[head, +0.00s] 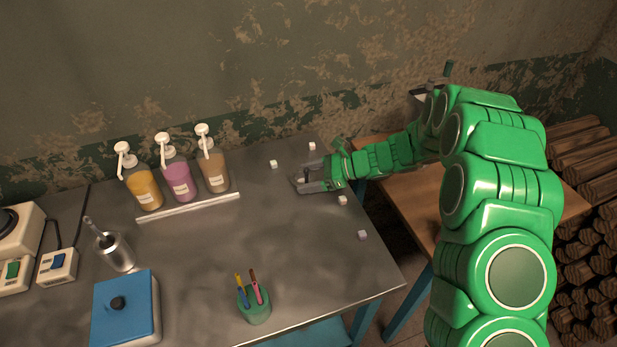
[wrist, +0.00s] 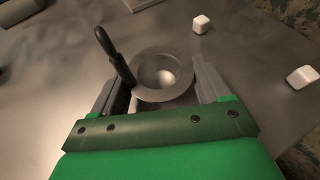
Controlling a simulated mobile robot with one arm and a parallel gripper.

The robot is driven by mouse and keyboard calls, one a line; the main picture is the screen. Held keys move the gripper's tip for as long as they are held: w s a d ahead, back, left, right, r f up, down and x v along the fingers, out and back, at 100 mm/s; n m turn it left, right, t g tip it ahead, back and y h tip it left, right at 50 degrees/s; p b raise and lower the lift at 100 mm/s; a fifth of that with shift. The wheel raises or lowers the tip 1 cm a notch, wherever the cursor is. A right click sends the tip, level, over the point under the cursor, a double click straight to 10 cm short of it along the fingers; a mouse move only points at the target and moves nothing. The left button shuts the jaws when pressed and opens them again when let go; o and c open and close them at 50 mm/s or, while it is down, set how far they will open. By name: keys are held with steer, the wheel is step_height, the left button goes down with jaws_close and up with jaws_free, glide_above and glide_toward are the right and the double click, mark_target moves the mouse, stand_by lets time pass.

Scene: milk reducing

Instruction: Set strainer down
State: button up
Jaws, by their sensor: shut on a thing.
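The strainer (wrist: 158,68) is a small round grey metal bowl with a wide rim and a black handle (wrist: 114,52), seen in the wrist view. The handle rises on the left side, by the left finger. My gripper (wrist: 158,88) is shut on the strainer, with one finger on each side of it. In the head view my gripper (head: 309,181) is low over the right back part of the grey metal table (head: 205,255). The strainer is mostly hidden by the fingers there. I cannot tell whether its bottom touches the table.
Several small white cubes lie around my gripper, one behind it (head: 312,146) and one in front (head: 342,200). Three pump bottles (head: 180,183) stand left. A green pen cup (head: 254,305), metal cup (head: 115,252) and blue-topped box (head: 125,308) stand nearer. The table's middle is clear.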

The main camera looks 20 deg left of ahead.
steer(key=shift+f, duration=0.2)
steer(key=o, duration=1)
steer(key=shift+o, duration=0.2)
steer(key=shift+r, duration=0.2)
steer(key=v, duration=1.2)
steer(key=shift+w+f, duration=0.1)
steer(key=shift+f, duration=0.05)
